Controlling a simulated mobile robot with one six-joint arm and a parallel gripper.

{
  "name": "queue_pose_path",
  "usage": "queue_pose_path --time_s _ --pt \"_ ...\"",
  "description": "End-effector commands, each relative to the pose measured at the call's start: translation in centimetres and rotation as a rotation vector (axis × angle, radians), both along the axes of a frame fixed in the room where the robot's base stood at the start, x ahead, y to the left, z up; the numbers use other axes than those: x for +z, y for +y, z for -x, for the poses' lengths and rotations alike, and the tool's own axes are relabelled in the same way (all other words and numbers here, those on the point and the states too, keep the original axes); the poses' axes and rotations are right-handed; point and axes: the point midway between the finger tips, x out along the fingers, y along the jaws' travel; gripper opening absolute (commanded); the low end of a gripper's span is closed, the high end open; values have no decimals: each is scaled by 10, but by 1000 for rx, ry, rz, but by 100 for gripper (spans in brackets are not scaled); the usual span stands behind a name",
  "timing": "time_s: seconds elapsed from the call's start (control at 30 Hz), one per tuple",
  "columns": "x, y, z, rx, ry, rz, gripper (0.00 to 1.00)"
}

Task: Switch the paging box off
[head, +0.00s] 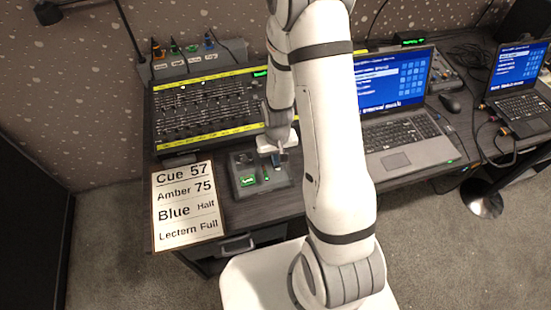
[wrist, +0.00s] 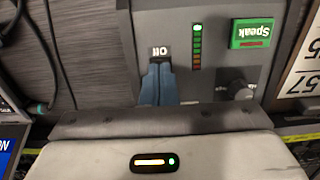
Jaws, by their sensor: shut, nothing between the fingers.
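The paging box (head: 247,163) is a small dark grey box on the desk, in front of the fader console. An upside-down ON label (wrist: 160,51) shows just beyond my fingertips. My gripper (head: 278,163) is over the right part of the box. In the wrist view, my gripper (wrist: 160,65) is shut, its blue fingers together. They hide the switch; contact cannot be told.
A fader console (head: 200,108) with yellow strips stands behind the box. A laptop (head: 408,130) is to the right, beyond my arm. A strip of desk right of the box is clear.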

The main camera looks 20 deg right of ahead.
Motion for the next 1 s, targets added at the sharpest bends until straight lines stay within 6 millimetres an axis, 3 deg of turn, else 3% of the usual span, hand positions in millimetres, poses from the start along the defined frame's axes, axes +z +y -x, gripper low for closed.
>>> queue_pose_path --time_s 0.03,0.17,0.57,1.0 --pt "-11 0 1 0 4 0 0" --pt "-16 0 3 0 8 0 0" --pt "-14 0 6 0 22 0 0" --pt "-11 0 -11 -1 14 0 0"
